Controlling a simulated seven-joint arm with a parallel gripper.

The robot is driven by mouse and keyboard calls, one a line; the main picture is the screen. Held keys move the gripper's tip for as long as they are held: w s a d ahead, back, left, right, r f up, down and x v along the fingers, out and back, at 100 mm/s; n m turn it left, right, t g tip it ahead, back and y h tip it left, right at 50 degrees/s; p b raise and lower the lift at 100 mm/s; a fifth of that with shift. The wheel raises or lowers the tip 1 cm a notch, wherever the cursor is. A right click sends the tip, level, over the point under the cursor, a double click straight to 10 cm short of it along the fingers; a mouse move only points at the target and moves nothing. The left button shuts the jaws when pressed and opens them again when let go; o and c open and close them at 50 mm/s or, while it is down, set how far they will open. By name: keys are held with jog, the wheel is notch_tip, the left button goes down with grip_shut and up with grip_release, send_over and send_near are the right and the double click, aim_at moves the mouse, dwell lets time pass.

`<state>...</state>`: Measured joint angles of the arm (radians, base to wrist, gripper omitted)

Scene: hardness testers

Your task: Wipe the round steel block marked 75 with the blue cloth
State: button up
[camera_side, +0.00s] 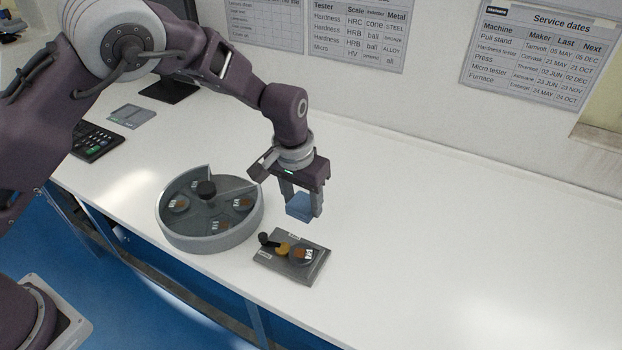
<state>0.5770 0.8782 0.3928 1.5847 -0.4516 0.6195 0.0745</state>
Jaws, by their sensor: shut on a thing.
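My gripper (302,203) is shut on the blue cloth (299,207), which looks like a folded pad between the fingers. It is held in the air above the far side of a grey plate (276,271). A round steel block (296,259) with a brown patch and a small white label sits on the plate's right part. The cloth appears apart from this block. More round blocks with similar labels lie in a round grey tray (212,243) to the left. The label numbers are too small to read, so I cannot tell which block is marked 75.
A black knob and a yellow-orange part (283,248) sit on the plate beside the block. A keyboard (95,142) and small grey device (132,116) lie at the left. The white table is clear to the right.

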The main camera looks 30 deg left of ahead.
aim_at(300, 217)
jog(key=s, duration=0.1)
jog(key=s+d, duration=0.1)
jog(key=s, duration=0.1)
jog(key=shift+f, duration=3.2)
jog(key=shift+s+f, duration=0.35)
jog(key=shift+f, duration=0.15)
jog(key=shift+c, duration=0.7)
jog(key=shift+s+d+f, duration=0.2)
jog(key=shift+s, duration=0.1)
jog(key=shift+s+d, duration=0.2)
jog(key=shift+s, duration=0.35)
jog(key=shift+s+d, duration=0.15)
jog(key=shift+s, duration=0.4)
jog(key=shift+w+a, duration=0.3)
jog(key=shift+w, duration=0.6)
jog(key=shift+w+a, duration=0.3)
jog(key=shift+w, duration=0.6)
jog(key=shift+s+d, duration=0.25)
jog(key=shift+s, duration=0.45)
jog(key=shift+s+d, duration=0.2)
jog(key=shift+s, duration=0.5)
jog(key=shift+s+d, duration=0.25)
jog(key=shift+s, duration=0.45)
notch_tip(300, 217, up, 8)
